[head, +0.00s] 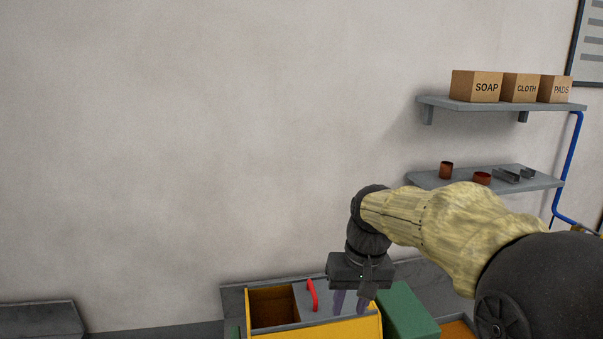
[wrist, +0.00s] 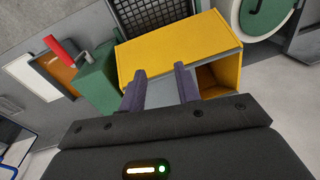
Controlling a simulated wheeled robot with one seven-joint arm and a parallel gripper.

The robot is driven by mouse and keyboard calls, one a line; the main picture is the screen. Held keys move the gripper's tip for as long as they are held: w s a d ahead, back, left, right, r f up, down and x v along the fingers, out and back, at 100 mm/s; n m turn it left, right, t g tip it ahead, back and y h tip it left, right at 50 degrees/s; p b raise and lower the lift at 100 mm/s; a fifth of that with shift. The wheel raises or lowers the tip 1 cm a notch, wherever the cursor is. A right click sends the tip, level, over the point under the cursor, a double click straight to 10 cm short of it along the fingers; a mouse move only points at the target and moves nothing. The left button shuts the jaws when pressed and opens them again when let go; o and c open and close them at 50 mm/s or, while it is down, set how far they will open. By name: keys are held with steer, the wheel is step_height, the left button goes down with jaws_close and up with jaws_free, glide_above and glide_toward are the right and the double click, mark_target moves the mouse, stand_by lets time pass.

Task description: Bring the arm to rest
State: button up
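My gripper (head: 352,300) hangs pointing down over the yellow box (head: 350,328) at the bottom of the head view. In the wrist view its two dark fingers (wrist: 161,86) stand apart with nothing visible between them. The yellow box (wrist: 165,48) lies behind the fingers there. I cannot tell whether the fingers touch it. My arm (head: 450,215) reaches in from the lower right, bent down at the wrist.
Wall shelves (head: 535,180) hold two copper-coloured pieces (head: 446,170) and labelled cartons (head: 476,87). The wall area at left is clear.

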steer(key=s+d+f+t+b, duration=0.1)
steer(key=s+d+f, duration=0.2)
steer(key=f, duration=0.6)
steer(key=s+d+f+m+t+h+b, duration=0.1)
steer(key=s+d+f+b, duration=0.1)
steer(key=s+f, duration=0.6)
steer(key=shift+s+d+f+b, duration=0.15)
steer(key=shift+d+f+b, duration=0.15)
steer(key=shift+d+f, duration=0.35)
